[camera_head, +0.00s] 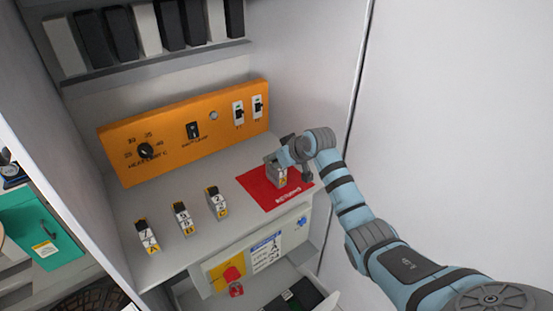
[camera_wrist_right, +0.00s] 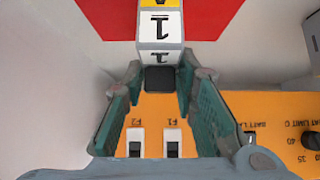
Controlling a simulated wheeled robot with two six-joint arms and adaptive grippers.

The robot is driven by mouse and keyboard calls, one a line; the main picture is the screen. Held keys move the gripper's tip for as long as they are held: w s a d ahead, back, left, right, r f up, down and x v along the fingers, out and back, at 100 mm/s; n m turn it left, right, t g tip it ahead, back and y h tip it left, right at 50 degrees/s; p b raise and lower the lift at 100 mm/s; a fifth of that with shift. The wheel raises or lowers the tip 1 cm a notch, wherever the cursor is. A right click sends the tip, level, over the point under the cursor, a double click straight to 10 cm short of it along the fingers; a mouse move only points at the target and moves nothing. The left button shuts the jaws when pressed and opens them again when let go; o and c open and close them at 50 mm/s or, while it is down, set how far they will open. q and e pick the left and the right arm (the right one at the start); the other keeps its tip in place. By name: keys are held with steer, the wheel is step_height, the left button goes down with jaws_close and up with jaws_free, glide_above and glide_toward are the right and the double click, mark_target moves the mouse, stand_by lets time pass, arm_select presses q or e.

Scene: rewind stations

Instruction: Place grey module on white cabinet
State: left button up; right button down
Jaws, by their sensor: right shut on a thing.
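The grey module (camera_head: 278,181), with a yellow label at its end, is at the red mat (camera_head: 250,188) on the white cabinet's shelf (camera_head: 165,208). My right gripper (camera_head: 276,163) is over it and shut on its upper end. In the right wrist view the module (camera_wrist_right: 160,27) shows a white face marked "1" and a yellow band. Its dark end lies between the two fingertips (camera_wrist_right: 160,72), with the red mat behind it. I cannot tell whether its base touches the mat. My left gripper is not in view.
Several small labelled modules (camera_head: 182,217) stand in a row left of the mat. An orange panel (camera_head: 170,140) with a knob and switches stands behind. The cabinet's right wall (camera_head: 325,75) is close to my right arm.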

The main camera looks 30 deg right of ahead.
steer(key=shift+s, duration=0.1)
steer(key=shift+f, duration=0.1)
steer(key=c, duration=1.3)
jaws_free()
steer(key=shift+f, duration=0.15)
steer(key=shift+r, duration=0.4)
steer(key=v, duration=1.2)
steer(key=shift+b, duration=0.45)
steer(key=shift+f, duration=0.1)
